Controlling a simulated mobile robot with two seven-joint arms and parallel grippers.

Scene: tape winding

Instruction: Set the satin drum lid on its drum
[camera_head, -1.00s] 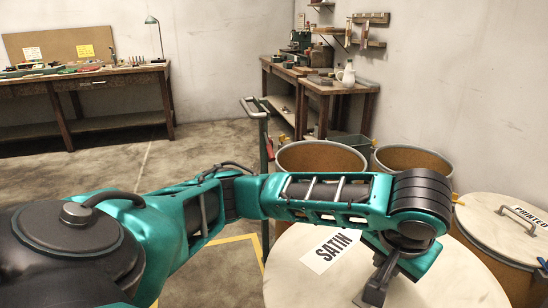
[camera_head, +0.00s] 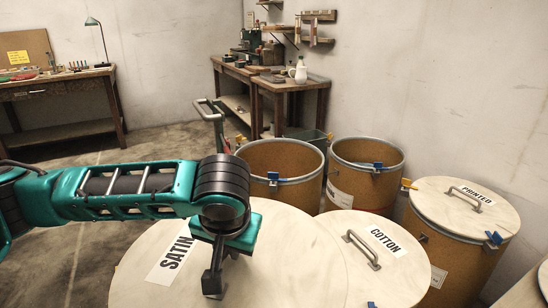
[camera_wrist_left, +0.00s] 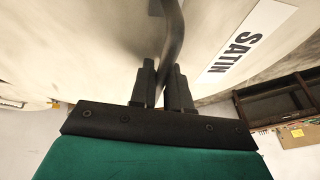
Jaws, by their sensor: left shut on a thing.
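The satin drum lid (camera_head: 300,255) is a large pale round disc with a "SATIN" label (camera_head: 175,252), in the foreground of the head view. My left gripper (camera_head: 212,284) is shut on the lid's bar handle, which shows between the fingers in the left wrist view (camera_wrist_left: 175,35). The lid overlaps the cotton lid in the picture; what lies under it is hidden. Two brown drums stand open behind it, a left one (camera_head: 285,187) and a right one (camera_head: 350,198). I cannot read which is the satin drum. My right gripper is not in view.
The cotton lid (camera_head: 375,262) lies to the right of the satin lid. The printed lid (camera_head: 463,207) sits on a drum (camera_head: 455,259) farther right. A green cart handle (camera_head: 212,110) rises behind the left open drum. Workbenches line the back; open floor (camera_head: 165,155) lies at left.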

